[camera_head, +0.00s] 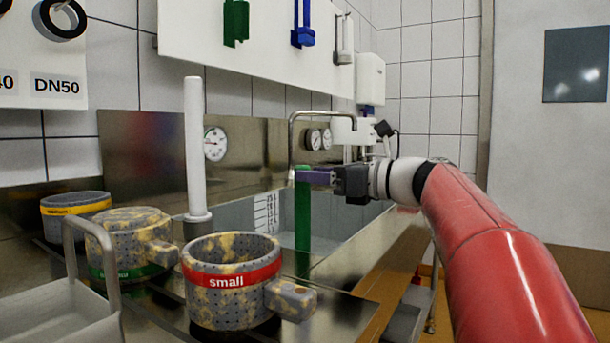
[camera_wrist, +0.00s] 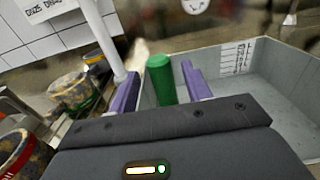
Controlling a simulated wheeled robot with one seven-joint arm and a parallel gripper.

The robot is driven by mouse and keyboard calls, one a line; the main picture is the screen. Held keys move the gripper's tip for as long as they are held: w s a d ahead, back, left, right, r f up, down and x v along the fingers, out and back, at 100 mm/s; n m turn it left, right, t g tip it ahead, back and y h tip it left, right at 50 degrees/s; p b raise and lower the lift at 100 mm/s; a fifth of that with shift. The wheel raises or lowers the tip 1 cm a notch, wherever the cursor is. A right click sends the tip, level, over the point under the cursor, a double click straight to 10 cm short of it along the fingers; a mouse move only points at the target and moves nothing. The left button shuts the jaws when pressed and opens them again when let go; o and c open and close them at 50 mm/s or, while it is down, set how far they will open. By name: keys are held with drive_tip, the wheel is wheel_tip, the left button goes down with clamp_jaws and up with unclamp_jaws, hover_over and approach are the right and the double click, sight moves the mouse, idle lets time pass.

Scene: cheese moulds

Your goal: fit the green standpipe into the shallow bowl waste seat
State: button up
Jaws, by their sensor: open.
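The green standpipe (camera_head: 303,232) stands upright at the grey basin in the head view; its foot is not clear. In the wrist view the standpipe (camera_wrist: 161,80) rises between the two purple fingers, with a gap on each side. My gripper (camera_head: 316,176) is level with the pipe's upper end, coming from the right. In the wrist view my gripper (camera_wrist: 158,88) is open, its fingers apart on either side of the pipe. I cannot make out the shallow bowl's waste seat in either view.
A white pipe (camera_head: 195,150) stands upright left of the basin (camera_head: 345,245). Several speckled moulds, one labelled "small" (camera_head: 232,281), stand on the steel bench at front left. A metal tap (camera_head: 322,113) arches behind the gripper. A handled tray (camera_head: 50,310) is at lower left.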

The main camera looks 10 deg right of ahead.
drive_tip(key=v, duration=0.8)
drive_tip(key=shift+s+d, duration=0.2)
drive_tip(key=shift+s, duration=0.05)
drive_tip(key=shift+r, duration=0.1)
idle(0.3)
